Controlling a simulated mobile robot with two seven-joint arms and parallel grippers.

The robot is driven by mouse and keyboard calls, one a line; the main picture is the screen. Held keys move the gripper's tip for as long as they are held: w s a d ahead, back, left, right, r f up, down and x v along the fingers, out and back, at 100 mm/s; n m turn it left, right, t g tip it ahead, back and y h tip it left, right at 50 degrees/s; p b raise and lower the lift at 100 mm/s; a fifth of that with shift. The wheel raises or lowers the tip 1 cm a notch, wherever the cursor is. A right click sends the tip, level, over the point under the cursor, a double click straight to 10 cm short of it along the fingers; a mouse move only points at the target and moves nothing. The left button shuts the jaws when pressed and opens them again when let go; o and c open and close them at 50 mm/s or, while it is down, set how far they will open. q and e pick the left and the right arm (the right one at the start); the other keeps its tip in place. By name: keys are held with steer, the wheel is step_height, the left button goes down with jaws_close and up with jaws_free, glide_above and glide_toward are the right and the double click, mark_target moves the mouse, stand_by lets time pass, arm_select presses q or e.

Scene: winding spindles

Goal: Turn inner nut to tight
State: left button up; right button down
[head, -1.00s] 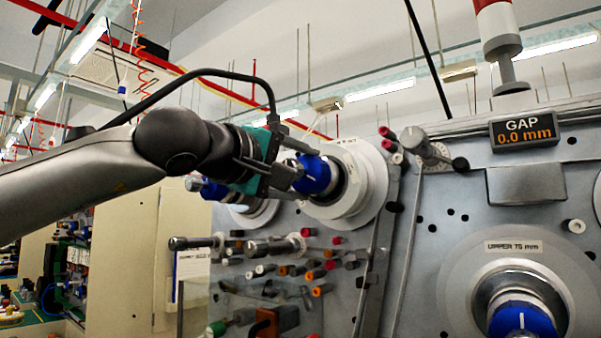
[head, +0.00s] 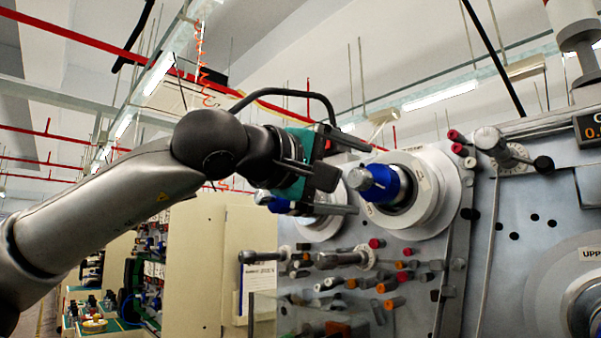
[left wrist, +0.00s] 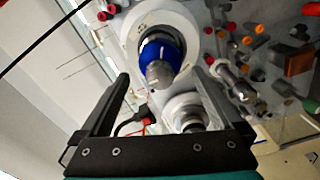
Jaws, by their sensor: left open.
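A blue nut (head: 384,184) with a grey end piece (head: 360,179) sits on a spindle in front of a pale round flange (head: 440,190) on the machine panel. My left gripper (head: 362,178) is open in front of it, its fingers above and below the grey end in the head view. In the left wrist view the blue nut (left wrist: 158,50) lies just beyond the open fingertips (left wrist: 161,76), apart from both fingers. I cannot tell how tight the nut is. My right gripper is not in view.
A second spindle (head: 318,229) with a blue part is partly hidden behind my left gripper. Several coloured pegs (head: 390,285) and bars (head: 330,261) stick out of the panel below. A knob on a dial (head: 490,141) is at upper right. Open air lies left of the panel.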

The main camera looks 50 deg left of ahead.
arm_select(q)
steer(key=s+d+b, duration=0.1)
steer(key=s+b, duration=0.1)
steer(key=s, duration=0.8)
steer(key=shift+s, duration=0.4)
steer(key=shift+d+f, duration=0.1)
